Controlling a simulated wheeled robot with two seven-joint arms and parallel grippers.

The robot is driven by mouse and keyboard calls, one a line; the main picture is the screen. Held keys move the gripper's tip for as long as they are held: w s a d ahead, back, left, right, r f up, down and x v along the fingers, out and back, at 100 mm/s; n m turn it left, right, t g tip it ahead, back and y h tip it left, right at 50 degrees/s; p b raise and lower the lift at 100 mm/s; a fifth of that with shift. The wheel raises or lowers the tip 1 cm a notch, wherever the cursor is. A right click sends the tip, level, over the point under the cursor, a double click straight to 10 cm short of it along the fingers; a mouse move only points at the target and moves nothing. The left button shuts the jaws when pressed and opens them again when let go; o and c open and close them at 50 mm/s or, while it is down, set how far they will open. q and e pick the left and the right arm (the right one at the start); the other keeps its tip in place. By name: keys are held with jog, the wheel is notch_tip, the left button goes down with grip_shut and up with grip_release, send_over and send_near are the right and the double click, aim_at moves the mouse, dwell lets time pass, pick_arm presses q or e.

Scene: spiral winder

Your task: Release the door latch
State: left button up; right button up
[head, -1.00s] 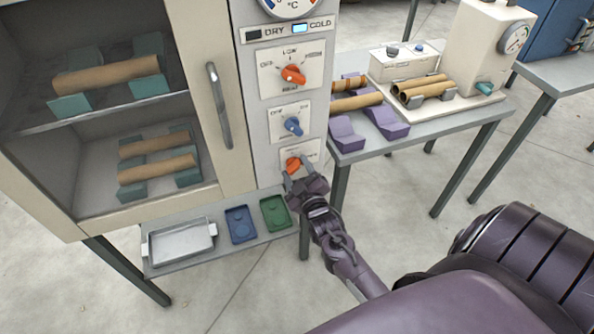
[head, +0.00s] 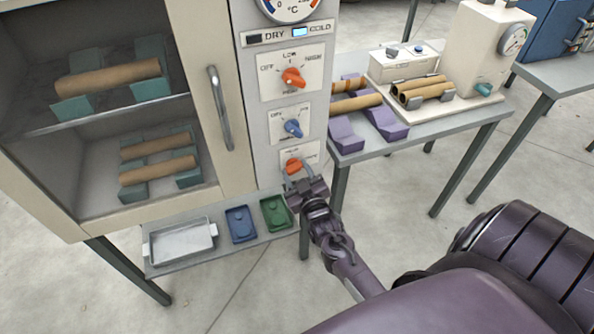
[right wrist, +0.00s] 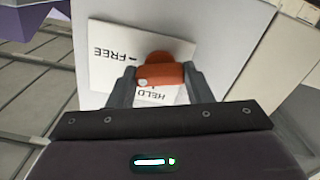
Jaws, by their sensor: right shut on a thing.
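The door latch is an orange knob (head: 293,165) on a white plate, lowest on the oven's control panel. My right gripper (head: 299,178) reaches it from below right, with a finger on each side. In the right wrist view, the orange knob (right wrist: 160,68) sits between the two grey fingers of my right gripper (right wrist: 160,88), which is shut on it. The plate (right wrist: 110,65) reads FREE and HELD, upside down there. A pale mark shows on the knob's lower left, near HELD. The oven door (head: 238,170) with its upright handle (head: 220,107) looks closed. My left gripper is out of view.
A blue knob (head: 293,128) and another orange knob (head: 292,78) sit above the latch. A shelf below holds a metal tray (head: 181,258), a blue tray (head: 240,238) and a green tray (head: 276,226). A table (head: 455,130) with purple blocks stands right.

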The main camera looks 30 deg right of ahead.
jog(key=shift+m+p, duration=0.3)
jog(key=shift+m, duration=1.6)
jog(key=o, duration=1)
jog(key=b+v, duration=0.1)
jog(key=v, duration=0.6)
jog(key=shift+s+a, duration=0.1)
jog(key=shift+s, duration=0.3)
